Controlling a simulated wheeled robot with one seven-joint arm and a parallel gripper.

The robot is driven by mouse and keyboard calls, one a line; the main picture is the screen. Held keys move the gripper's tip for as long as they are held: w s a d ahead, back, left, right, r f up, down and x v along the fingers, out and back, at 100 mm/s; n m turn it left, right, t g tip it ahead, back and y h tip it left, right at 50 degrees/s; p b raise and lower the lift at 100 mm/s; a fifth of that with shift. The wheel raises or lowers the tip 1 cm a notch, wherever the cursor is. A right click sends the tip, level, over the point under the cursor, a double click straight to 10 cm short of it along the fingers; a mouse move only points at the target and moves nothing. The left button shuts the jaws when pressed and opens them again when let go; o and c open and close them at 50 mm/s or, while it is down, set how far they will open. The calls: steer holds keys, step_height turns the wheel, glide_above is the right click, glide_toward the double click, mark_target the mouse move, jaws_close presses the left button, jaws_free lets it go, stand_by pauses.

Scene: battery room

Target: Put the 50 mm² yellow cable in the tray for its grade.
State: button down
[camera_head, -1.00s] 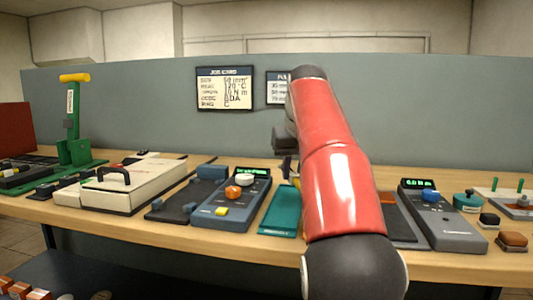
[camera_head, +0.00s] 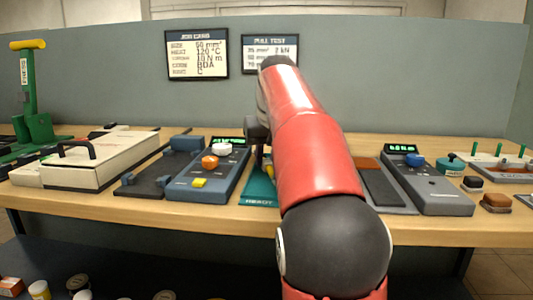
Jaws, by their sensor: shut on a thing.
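My gripper (camera_head: 259,150) is mostly behind my red arm, above the back of a teal tray (camera_head: 257,192) on the bench. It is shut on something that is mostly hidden. A small yellowish bit shows beside the fingers, which fits the yellow cable, but its shape and size cannot be made out. The tray carries lettering on its front edge, too small to read surely. My arm covers the tray's right side. The job card (camera_head: 197,55) on the grey panel shows a size of 50 mm².
A blue-grey meter (camera_head: 208,185) with coloured knobs stands left of the tray. A dark press (camera_head: 150,182) and a cream case (camera_head: 95,170) are further left. Another grey meter (camera_head: 440,195) stands right of my arm. A pull test card (camera_head: 270,52) hangs behind. Small containers lie on a lower shelf.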

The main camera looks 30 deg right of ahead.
steer(key=shift+f, duration=0.45)
stand_by(0.4)
steer(key=c, duration=1.2)
jaws_free()
steer(key=shift+o, duration=0.2)
